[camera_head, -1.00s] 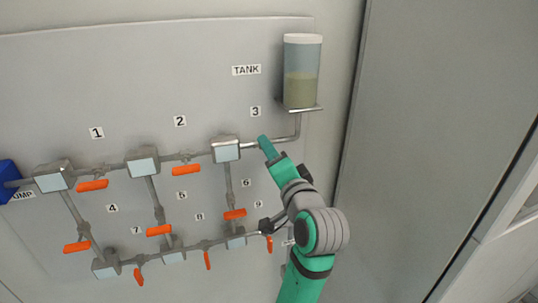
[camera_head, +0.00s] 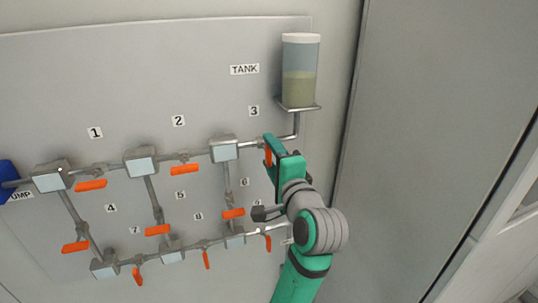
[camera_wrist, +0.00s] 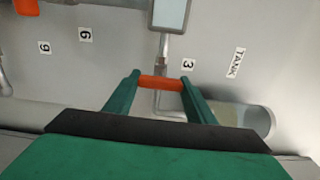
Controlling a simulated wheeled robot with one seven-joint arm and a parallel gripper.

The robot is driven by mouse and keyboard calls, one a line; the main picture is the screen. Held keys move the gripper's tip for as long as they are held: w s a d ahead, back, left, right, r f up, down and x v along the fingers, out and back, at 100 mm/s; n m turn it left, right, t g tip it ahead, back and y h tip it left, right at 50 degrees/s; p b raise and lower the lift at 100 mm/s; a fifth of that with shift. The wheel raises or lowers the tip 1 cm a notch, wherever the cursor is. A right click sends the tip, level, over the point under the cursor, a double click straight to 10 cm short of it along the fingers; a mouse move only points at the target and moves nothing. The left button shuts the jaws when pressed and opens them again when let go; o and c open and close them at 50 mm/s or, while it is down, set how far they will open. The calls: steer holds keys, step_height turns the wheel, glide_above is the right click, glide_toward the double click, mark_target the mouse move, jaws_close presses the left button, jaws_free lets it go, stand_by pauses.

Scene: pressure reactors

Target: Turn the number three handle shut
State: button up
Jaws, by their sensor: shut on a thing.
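The number three handle (camera_head: 268,156) is a short orange bar on the pipe to the tank, just below the label 3 (camera_head: 254,111). My gripper (camera_head: 280,150) is shut on it. In the wrist view the handle (camera_wrist: 160,83) spans between my two green fingers (camera_wrist: 160,82), one at each end. There the bar lies crosswise to the pipe (camera_wrist: 163,50). In the head view my fingers hide part of the handle and its valve body.
Other orange handles, such as those at 2 (camera_head: 185,170) and 6 (camera_head: 234,213), sit on nearby pipes. The tank (camera_head: 299,75) stands above right on a bracket. A grey box (camera_head: 223,149) adjoins on the left. Open space lies right of the panel.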

steer(key=o, duration=1)
steer(key=shift+o, duration=0.2)
steer(key=v, duration=1.1)
steer(key=shift+w, duration=0.1)
